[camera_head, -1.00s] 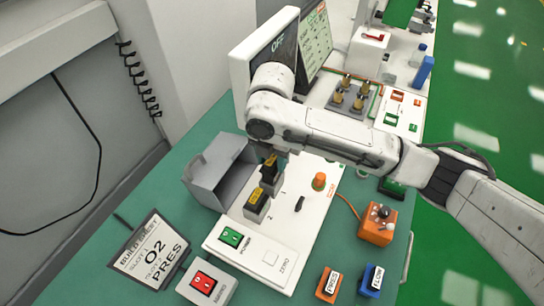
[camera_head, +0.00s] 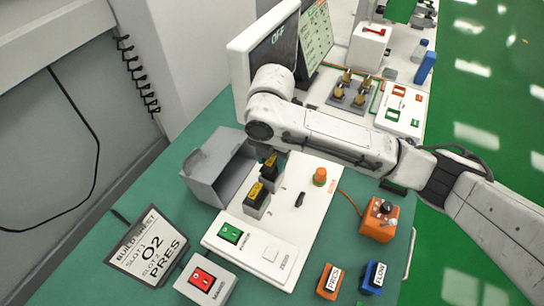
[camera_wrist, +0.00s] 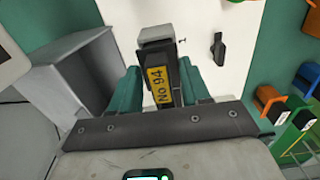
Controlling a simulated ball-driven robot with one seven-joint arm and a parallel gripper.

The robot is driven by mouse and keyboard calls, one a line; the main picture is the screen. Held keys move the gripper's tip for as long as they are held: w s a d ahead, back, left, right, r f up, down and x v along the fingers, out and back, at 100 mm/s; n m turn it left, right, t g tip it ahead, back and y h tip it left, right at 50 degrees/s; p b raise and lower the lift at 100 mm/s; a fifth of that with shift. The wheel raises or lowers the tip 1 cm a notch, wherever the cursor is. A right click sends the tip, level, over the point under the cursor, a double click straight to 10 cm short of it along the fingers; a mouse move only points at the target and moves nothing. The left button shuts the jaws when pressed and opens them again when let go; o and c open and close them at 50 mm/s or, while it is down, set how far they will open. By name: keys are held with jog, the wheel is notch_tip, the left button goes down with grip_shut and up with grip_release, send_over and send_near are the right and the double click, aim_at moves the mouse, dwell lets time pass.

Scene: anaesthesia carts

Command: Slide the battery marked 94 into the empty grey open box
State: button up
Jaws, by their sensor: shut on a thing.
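The battery marked 94 (camera_wrist: 160,86) is dark with a yellow label and stands between the two teal fingers of my gripper (camera_wrist: 158,90) in the wrist view. My gripper is shut on it. In the head view my gripper (camera_head: 270,158) is over the white panel, its fingers small and partly hidden by my arm. I cannot tell whether the held battery still touches its slot. The grey open box (camera_head: 212,172) lies just left of the gripper, and its visible inside looks empty; it also shows at left in the wrist view (camera_wrist: 65,85).
Another yellow-labelled battery (camera_head: 256,192) stands in a grey holder near mark 2. The white panel (camera_head: 300,225) bears a black knob (camera_head: 301,199) and an orange button (camera_head: 320,176). A screen reading OFF (camera_head: 283,42) stands behind. A sign (camera_head: 147,249) stands front left.

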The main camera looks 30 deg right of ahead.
jog(key=shift+f+b, duration=0.7)
jog(key=shift+f, duration=0.45)
jog(key=o, duration=0.9)
jog(key=shift+o, duration=0.2)
notch_tip(320, 180, up, 11)
jog(key=shift+f+b, duration=0.15)
jog(key=shift+b, duration=0.15)
